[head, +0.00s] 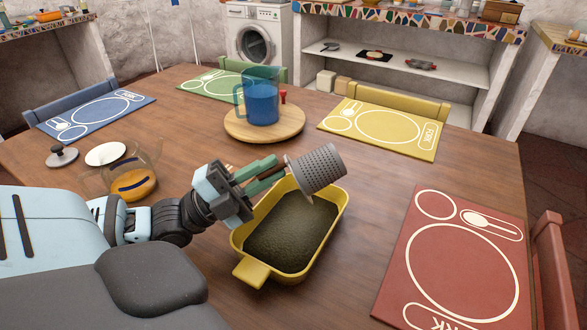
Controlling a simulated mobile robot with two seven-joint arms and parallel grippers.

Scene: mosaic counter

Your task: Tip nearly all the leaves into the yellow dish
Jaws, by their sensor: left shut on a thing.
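The yellow dish (338,222) stands on the wooden table near the middle front. A layer of dark green leaves (290,235) covers its bottom. My left gripper (268,174) is shut on a grey perforated metal strainer (320,168), at its left end. The strainer is tilted over on its side above the far part of the dish, with its far end to the right. Its inside is hidden from this view, so I cannot tell whether leaves are in it. My right gripper is not in view.
A glass pot (137,186) with amber liquid, a white saucer (105,153) and a dark knobbed lid (62,155) stand at the left. A blue-filled glass jug (262,103) stands on a round wooden board (292,129). A red placemat (460,260) lies right.

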